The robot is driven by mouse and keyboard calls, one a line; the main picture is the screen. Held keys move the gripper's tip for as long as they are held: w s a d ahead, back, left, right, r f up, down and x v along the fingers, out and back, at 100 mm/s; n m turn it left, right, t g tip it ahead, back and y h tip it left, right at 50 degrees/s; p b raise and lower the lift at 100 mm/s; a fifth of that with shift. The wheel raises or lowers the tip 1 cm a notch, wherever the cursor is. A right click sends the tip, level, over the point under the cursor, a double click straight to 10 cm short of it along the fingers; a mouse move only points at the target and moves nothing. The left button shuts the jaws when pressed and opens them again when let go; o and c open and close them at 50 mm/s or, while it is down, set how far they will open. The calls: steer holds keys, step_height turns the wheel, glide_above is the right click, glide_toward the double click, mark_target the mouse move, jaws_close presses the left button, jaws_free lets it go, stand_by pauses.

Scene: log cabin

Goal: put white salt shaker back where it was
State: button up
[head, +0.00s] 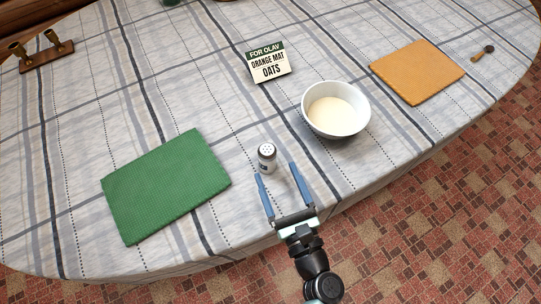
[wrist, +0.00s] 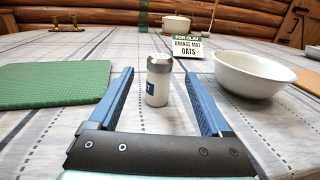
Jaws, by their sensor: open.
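The white salt shaker (head: 267,157) stands upright on the checked tablecloth, with a dark-holed metal top and a small dark label. It also stands upright in the wrist view (wrist: 158,80), between and slightly beyond the fingertips. My gripper (head: 275,170) is open and empty, low over the table, with its blue fingers pointing at the shaker. In the wrist view my gripper (wrist: 160,75) has one finger on each side of the shaker, with a gap to both.
A green mat (head: 165,185) lies left of the shaker. A white bowl (head: 336,109) with pale contents stands to the right. A card reading "FOR OLAV, ORANGE MAT, OATS" (head: 268,63) stands behind. An orange mat (head: 417,71) and a spoon (head: 483,53) lie farther right. A candle holder (head: 46,55) stands far left.

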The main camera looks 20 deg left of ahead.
steer(key=shift+v, duration=0.9)
steer(key=w+r+n+t+h, duration=0.1)
steer(key=w+r+n, duration=0.45)
steer(key=r, duration=0.35)
steer(key=w+a+r+n+t+h, duration=0.1)
steer(key=w+r+n, duration=0.3)
steer(key=r+n, duration=0.4)
steer(key=w+r+n+t, duration=0.1)
steer(key=w+r+n, duration=0.4)
steer(key=r, duration=0.5)
steer(key=s+d+r+n+t+h, duration=0.2)
steer(key=d+r+n+t+h, duration=0.1)
steer(key=r, duration=0.8)
steer(key=s+d+r+n+t+h, duration=0.2)
steer(key=r+n+t, duration=0.2)
steer(key=r, duration=0.7)
steer(key=s+d+r+n+t+h, duration=0.2)
steer(key=s+d+r+t+h, duration=0.2)
steer(key=s+r, duration=0.4)
step_height(320, 180, up, 4)
steer(key=shift+s+f+h, duration=0.2)
steer(key=shift+s+h, duration=0.1)
steer(key=shift+h, duration=0.3)
